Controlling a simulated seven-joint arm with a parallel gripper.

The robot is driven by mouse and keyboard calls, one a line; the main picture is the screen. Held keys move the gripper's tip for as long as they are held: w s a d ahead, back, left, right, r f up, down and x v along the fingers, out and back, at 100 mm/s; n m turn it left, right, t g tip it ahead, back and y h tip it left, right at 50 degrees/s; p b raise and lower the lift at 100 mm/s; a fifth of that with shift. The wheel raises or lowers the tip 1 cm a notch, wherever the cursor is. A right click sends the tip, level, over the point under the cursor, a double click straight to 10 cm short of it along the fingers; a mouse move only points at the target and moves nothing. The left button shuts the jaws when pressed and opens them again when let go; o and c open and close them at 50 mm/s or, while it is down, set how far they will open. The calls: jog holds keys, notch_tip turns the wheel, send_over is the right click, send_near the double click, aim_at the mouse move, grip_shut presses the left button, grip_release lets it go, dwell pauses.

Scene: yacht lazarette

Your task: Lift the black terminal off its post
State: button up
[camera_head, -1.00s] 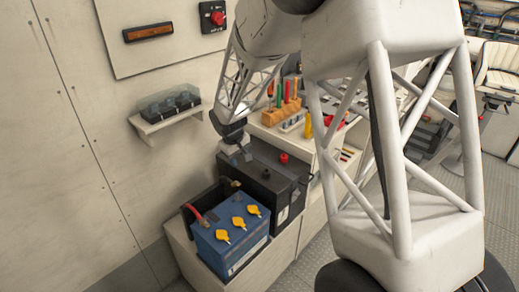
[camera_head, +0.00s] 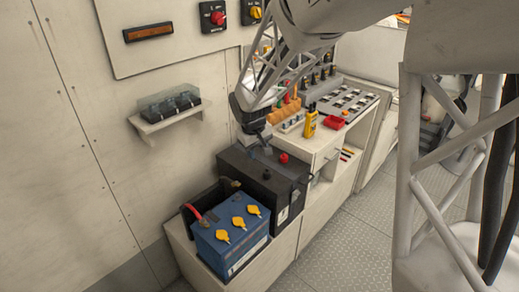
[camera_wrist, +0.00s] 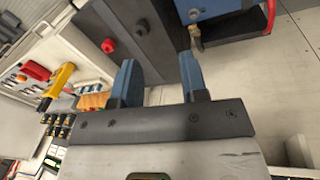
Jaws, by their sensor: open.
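A blue battery (camera_head: 240,247) with several yellow caps stands at the front of the bench. A dark terminal (camera_head: 232,185) with a brassy part sits by its far corner, and it seems to be the black terminal; in the wrist view it is the brassy clamp (camera_wrist: 195,37) beside the blue case. Its exact fit on the post is too small to tell. My gripper (camera_head: 262,151) is above the black battery box, up and right of the terminal. Its blue fingers (camera_wrist: 161,80) are apart with nothing between them, and the terminal lies beyond the right finger.
A black battery box (camera_head: 248,165) with a red cap (camera_head: 283,158) stands behind the blue battery. A red cable (camera_head: 198,217) runs along the blue battery's left side. A small wall shelf (camera_head: 155,126) is at left. A yellow tool (camera_head: 310,122) and red tray (camera_head: 334,122) are on the counter.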

jog(key=shift+s+d+r, duration=0.4)
jog(key=shift+s, duration=0.1)
jog(key=w+a+f+n, duration=0.4)
jog(key=w+a+f, duration=0.9)
jog(key=f, duration=0.3)
jog(key=shift+a+f, duration=0.15)
jog(key=shift+a, duration=0.75)
jog(key=shift+f, duration=0.1)
jog(key=shift+w+d+f, duration=0.15)
jog(key=shift+f, duration=1.1)
jog(key=shift+w+d+f, duration=0.15)
jog(key=shift+w+f, duration=0.05)
jog(key=shift+f, duration=1.05)
jog(key=shift+w+d+f, duration=0.15)
jog(key=shift+f, duration=1.1)
